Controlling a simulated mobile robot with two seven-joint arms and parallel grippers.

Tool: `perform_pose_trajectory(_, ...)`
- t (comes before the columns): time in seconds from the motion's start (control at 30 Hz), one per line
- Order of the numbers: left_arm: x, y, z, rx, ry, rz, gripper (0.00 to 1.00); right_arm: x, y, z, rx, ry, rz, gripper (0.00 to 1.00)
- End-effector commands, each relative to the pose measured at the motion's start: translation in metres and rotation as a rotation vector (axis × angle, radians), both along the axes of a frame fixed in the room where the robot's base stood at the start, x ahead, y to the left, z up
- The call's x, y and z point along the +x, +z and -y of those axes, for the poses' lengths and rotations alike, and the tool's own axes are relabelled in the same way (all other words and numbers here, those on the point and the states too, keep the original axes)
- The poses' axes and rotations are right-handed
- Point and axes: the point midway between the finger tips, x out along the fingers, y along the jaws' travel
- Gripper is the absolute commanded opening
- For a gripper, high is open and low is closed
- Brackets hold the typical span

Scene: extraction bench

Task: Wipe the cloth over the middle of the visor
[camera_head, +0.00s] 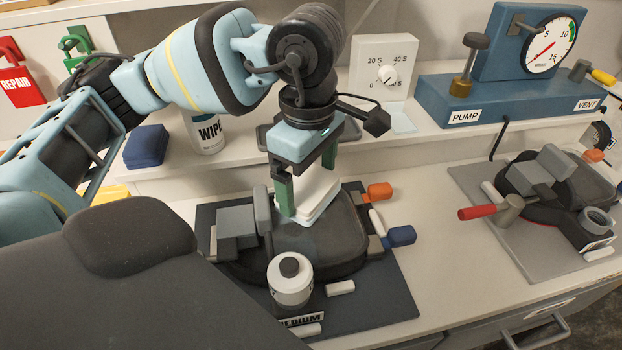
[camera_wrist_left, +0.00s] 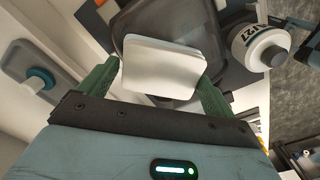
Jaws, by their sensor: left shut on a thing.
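The visor (camera_head: 325,245) is a dark, see-through face piece of a mask lying on a dark mat (camera_head: 390,295). It also shows in the left wrist view (camera_wrist_left: 165,22), behind the cloth. The white folded cloth (camera_head: 318,190) is between the green fingers of my left gripper (camera_head: 306,180), which is shut on it. In the left wrist view the cloth (camera_wrist_left: 162,72) spans the space between the fingers. The gripper points down, with the cloth's lower edge over the far part of the visor. I cannot tell whether it touches. My right gripper is not in view.
Orange (camera_head: 380,191) and blue (camera_head: 401,236) tabs stick out to the right. A wipes tub (camera_head: 207,133), a timer (camera_head: 384,75) and a blue pump (camera_head: 500,98) stand behind.

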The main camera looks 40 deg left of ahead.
Motion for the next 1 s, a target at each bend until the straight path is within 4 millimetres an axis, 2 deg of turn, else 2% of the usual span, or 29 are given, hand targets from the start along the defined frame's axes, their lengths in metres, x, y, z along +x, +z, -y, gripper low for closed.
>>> perform_pose_trajectory(0.2, 0.010, -0.004, -0.013, 0.002, 0.003, -0.002, 0.72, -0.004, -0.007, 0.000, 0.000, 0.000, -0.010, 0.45)
perform_pose_trajectory(0.43, 0.012, -0.003, -0.015, 0.003, 0.002, -0.001, 0.72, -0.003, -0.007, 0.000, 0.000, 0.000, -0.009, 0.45)
perform_pose_trajectory(1.0, -0.007, -0.001, 0.008, 0.000, 0.000, -0.004, 0.72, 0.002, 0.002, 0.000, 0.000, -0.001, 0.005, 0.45)
